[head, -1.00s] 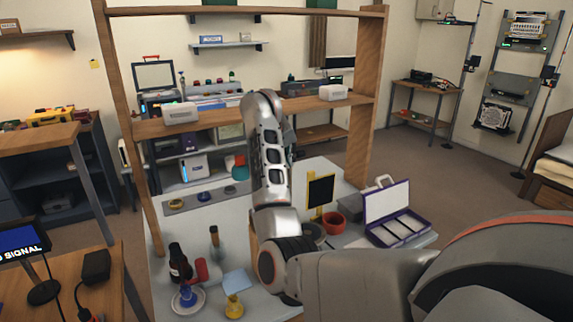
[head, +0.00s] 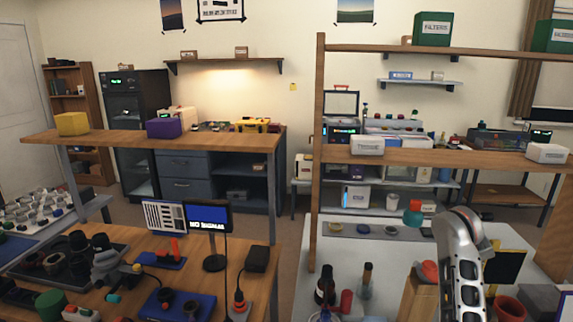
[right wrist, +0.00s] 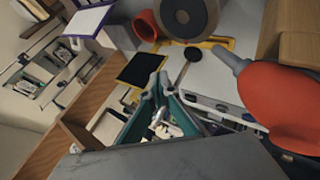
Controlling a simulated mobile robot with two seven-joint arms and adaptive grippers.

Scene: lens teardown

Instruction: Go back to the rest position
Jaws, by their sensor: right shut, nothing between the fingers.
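My right arm (head: 461,265) rises at the lower right of the head view, in front of the white table and its wooden shelf frame. My right gripper (right wrist: 155,88) shows in the right wrist view with its teal fingers drawn together and nothing between them. It points over the table, near a black panel with a yellow edge (right wrist: 138,69). A red rubber bulb with a grey nozzle (right wrist: 283,105) is close by on the right of that view. In the head view the arm hides the right gripper's fingers. My left gripper is in neither current view.
The wooden shelf frame (head: 317,160) stands over the white table, close to the right arm. A dark bottle (head: 324,287) and a red pot (head: 508,308) stand on the table. A cluttered wooden workbench (head: 255,293) with a small monitor (head: 209,217) is at left.

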